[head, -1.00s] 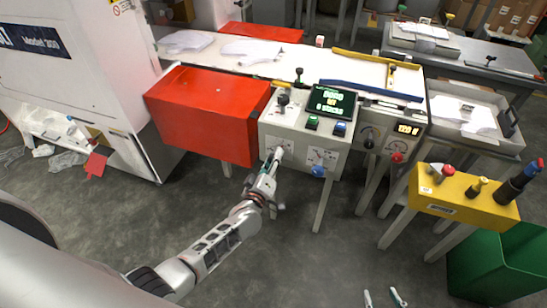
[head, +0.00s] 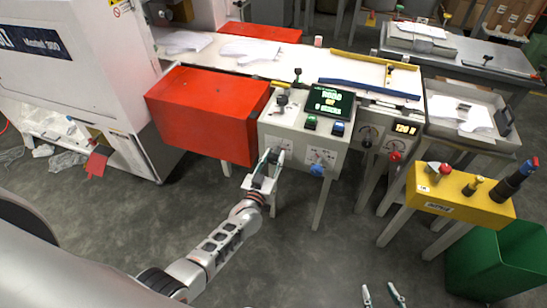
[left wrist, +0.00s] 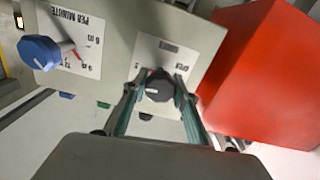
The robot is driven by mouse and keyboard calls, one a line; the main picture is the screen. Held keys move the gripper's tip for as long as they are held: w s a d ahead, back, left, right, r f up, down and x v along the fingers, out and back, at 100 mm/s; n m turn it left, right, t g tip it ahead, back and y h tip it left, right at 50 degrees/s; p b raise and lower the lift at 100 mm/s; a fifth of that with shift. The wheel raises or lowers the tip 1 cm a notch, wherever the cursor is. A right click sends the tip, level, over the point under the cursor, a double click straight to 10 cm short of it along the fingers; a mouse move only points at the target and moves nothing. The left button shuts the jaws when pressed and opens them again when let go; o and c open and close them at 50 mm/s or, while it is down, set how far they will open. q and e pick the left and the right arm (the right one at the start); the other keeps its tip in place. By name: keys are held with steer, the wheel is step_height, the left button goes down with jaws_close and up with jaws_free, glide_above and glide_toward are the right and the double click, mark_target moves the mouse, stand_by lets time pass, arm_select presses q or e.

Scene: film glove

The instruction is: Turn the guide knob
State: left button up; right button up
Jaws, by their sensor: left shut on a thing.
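The guide knob, a dark round knob (left wrist: 158,87), sits on a white dial plate (left wrist: 165,50) on the grey control box (head: 300,132). In the left wrist view it lies between my left gripper's two green-edged fingers (left wrist: 157,90), which are shut on it. In the head view my left gripper (head: 270,156) reaches the lower left of the box's front and hides the knob. My right gripper (head: 383,295) shows only as two spread fingertips at the bottom edge, open and empty over the floor.
A blue knob (head: 317,170) with a "per minute" scale is on the same front; it also shows in the left wrist view (left wrist: 40,52). A red box (head: 205,112) adjoins on the left. A yellow control stand (head: 462,192) and green bin (head: 500,262) stand at right.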

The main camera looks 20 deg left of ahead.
arm_select(q)
steer(key=shift+m, duration=0.4)
steer(key=o, duration=1.1)
steer(key=shift+s, duration=0.1)
steer(key=shift+s+f, duration=0.1)
steer(key=shift+s, duration=0.2)
steer(key=s, duration=1.1)
steer(key=shift+s+a, duration=0.1)
steer(key=shift+a, duration=0.05)
